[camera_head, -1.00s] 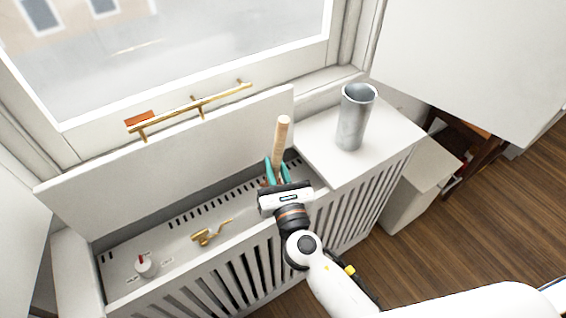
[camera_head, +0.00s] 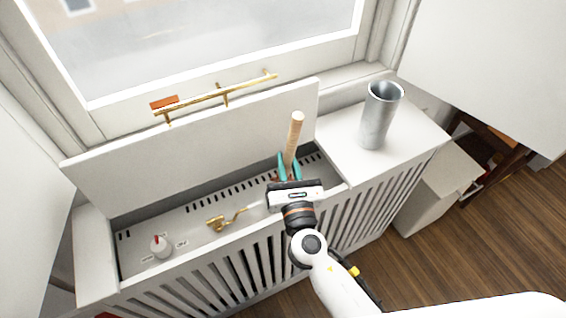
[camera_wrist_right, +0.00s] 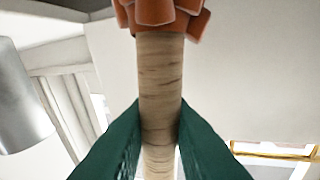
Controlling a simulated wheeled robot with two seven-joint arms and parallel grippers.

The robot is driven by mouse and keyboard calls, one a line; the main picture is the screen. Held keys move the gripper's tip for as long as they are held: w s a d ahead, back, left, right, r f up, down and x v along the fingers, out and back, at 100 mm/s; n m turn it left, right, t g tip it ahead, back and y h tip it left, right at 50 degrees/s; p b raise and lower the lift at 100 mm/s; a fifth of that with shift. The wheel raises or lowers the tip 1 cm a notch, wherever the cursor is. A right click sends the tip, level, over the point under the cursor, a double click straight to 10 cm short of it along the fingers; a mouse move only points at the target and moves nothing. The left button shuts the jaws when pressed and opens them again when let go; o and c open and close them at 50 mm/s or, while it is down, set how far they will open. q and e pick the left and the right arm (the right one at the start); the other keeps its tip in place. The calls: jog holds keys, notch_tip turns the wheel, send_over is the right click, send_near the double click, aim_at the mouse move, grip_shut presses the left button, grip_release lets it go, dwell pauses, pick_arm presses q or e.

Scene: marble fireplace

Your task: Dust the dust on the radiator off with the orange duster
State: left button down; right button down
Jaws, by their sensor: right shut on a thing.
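The orange duster shows in the head view as a pale wooden handle (camera_head: 295,137) pointing up and slightly right. Its orange head (camera_wrist_right: 165,14) shows at the top of the right wrist view and is mostly hidden behind my gripper in the head view. My right gripper (camera_head: 288,167), with teal fingers, is shut around the handle, above the right part of the open radiator compartment. The white radiator cover (camera_head: 335,219) has a slatted front and a slotted inner floor (camera_head: 190,232). I cannot clearly make out dust. My left gripper is not in view.
A brass valve (camera_head: 217,223) and a white knob (camera_head: 160,246) sit inside. A grey metal vase (camera_head: 376,118) stands on the closed right top (camera_head: 345,160).

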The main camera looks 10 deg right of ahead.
jog(key=w+d+p, duration=0.1)
jog(key=w+d, duration=0.2)
jog(key=d, duration=0.7)
jog(key=shift+w, duration=0.3)
dwell(0.7)
notch_tip(320, 180, up, 17)
jog(key=p, duration=1.6)
jog(key=shift+p, duration=0.4)
